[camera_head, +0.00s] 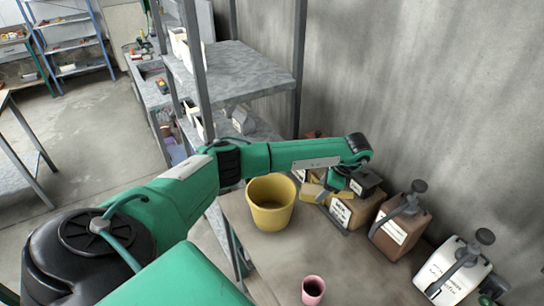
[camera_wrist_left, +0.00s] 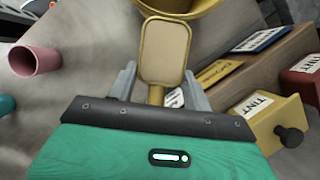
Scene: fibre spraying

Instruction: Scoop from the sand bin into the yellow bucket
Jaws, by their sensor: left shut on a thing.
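My left gripper (camera_head: 328,188) is shut on the handle of a yellow scoop; it also shows in the wrist view (camera_wrist_left: 157,90). The scoop (camera_wrist_left: 165,52) points away from the jaws, and its inside is beige; I cannot tell whether that is sand. The yellow bucket (camera_head: 270,204) stands upright on the table, left of the gripper in the head view. Its rim (camera_wrist_left: 188,10) shows just beyond the scoop in the wrist view. A brown box with labels (camera_wrist_left: 262,72) is beside the scoop; I cannot tell whether it is the sand bin. My right gripper is out of view.
A pink cup (camera_head: 313,290) stands at the table's front. A brown container (camera_head: 400,226) and a white one (camera_head: 452,270) stand along the wall at right. Grey shelves (camera_head: 235,75) rise behind the arm. The table between bucket and pink cup is clear.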

